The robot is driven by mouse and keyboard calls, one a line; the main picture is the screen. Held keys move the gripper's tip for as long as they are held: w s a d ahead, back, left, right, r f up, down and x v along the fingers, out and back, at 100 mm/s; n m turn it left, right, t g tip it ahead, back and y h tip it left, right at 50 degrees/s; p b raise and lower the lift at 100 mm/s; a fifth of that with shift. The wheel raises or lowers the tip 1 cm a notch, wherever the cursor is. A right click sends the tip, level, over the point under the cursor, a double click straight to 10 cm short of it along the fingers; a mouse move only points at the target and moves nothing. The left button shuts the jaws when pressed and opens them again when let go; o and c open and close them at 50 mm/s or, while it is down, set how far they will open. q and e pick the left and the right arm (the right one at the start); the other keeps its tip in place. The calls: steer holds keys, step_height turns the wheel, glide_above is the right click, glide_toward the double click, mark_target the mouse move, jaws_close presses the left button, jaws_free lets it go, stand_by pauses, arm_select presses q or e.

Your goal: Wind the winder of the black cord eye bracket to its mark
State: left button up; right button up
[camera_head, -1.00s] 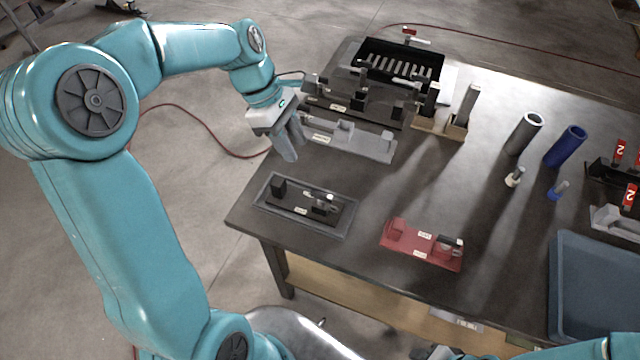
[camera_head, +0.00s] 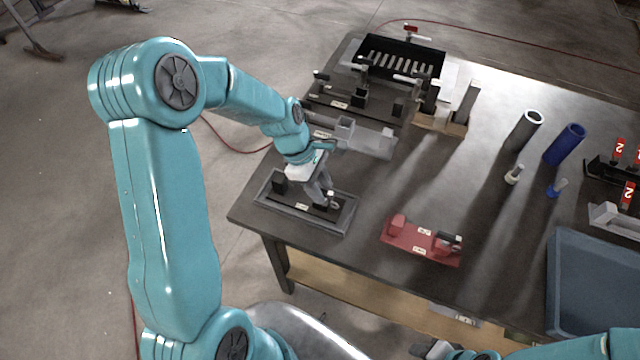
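The black bracket (camera_head: 292,203) lies in a shallow grey tray (camera_head: 268,207) at the table's near left corner. It has a dark block (camera_head: 279,185) at its left end and a small light label. My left gripper (camera_head: 325,199) points down over the bracket's right part, at the small metal winder (camera_head: 334,201). The fingers hide most of the winder and its mark. I cannot tell whether they touch it or how far apart they are. My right gripper (camera_head: 436,351) shows only in part at the bottom edge, and its fingers are unclear.
A red bracket (camera_head: 405,237) lies right of the tray. A grey bracket (camera_head: 374,143) and another black one (camera_head: 335,103) stand behind. Grey (camera_head: 524,130) and blue (camera_head: 565,144) tubes and a blue bin (camera_head: 598,293) are at right. The table's middle is clear.

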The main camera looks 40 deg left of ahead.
arm_select(q)
steer(key=shift+w, duration=0.1)
jaws_close()
steer(key=shift+m, duration=0.4)
steer(key=m+g, duration=0.1)
steer(key=m, duration=0.1)
steer(key=shift+w+m, duration=0.1)
steer(key=shift+m, duration=0.3)
steer(key=m+g, duration=0.1)
steer(key=m, duration=0.2)
steer(key=shift+w+m+g, duration=0.1)
steer(key=shift+m+g, duration=0.2)
steer(key=shift+w+m+g+y, duration=0.1)
steer(key=shift+m+g+y, duration=0.4)
steer(key=shift+m, duration=1.4)
steer(key=shift+d+m+g+y+b, duration=0.1)
steer(key=shift+m+g+y+b, duration=0.3)
steer(key=shift+m, duration=1.1)
stand_by(1.2)
stand_by(0.5)
